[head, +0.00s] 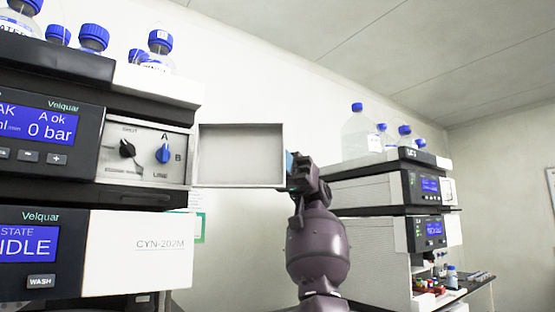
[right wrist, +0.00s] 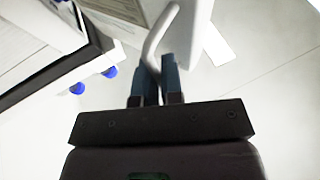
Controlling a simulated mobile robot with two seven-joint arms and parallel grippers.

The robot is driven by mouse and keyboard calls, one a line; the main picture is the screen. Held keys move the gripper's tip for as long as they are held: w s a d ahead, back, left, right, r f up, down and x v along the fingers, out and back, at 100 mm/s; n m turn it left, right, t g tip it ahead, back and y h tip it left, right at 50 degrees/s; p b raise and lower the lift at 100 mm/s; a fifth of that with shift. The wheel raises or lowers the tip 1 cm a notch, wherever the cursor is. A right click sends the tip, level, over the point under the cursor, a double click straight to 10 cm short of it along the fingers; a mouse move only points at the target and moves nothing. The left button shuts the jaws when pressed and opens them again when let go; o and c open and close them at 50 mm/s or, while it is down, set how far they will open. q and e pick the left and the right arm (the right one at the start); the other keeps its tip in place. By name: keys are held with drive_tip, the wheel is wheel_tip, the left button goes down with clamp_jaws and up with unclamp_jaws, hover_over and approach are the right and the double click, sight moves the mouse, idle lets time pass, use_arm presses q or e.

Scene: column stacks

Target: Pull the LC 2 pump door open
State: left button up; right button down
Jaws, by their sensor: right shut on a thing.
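The pump door (head: 241,155) stands open on the near stack at left. It is a pale panel with a raised rim, swung out to the right of the pump front (head: 150,150), which shows its knobs. My right gripper (head: 294,168) is at the door's free edge. In the right wrist view my right gripper (right wrist: 160,80) is shut on the door's curved pale handle (right wrist: 157,33), beside the white door (right wrist: 194,38). The head view hides the handle. I cannot read an LC 2 label on this stack. My left gripper is out of view.
Blue-capped bottles (head: 160,45) stand on top of the near stack. A lower module (head: 137,250) reading CYN-202M sits below the pump. A second instrument stack (head: 375,190) with bottles stands at right, beyond my arm. Wall shows between the stacks.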

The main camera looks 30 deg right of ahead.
drive_tip(key=shift+a, duration=0.1)
drive_tip(key=c, duration=1.6)
unclamp_jaws()
drive_tip(key=shift+a, duration=0.1)
drive_tip(key=b+v, duration=0.1)
drive_tip(key=v, duration=1)
drive_tip(key=shift+a+r, duration=0.1)
drive_tip(key=shift+r, duration=0.05)
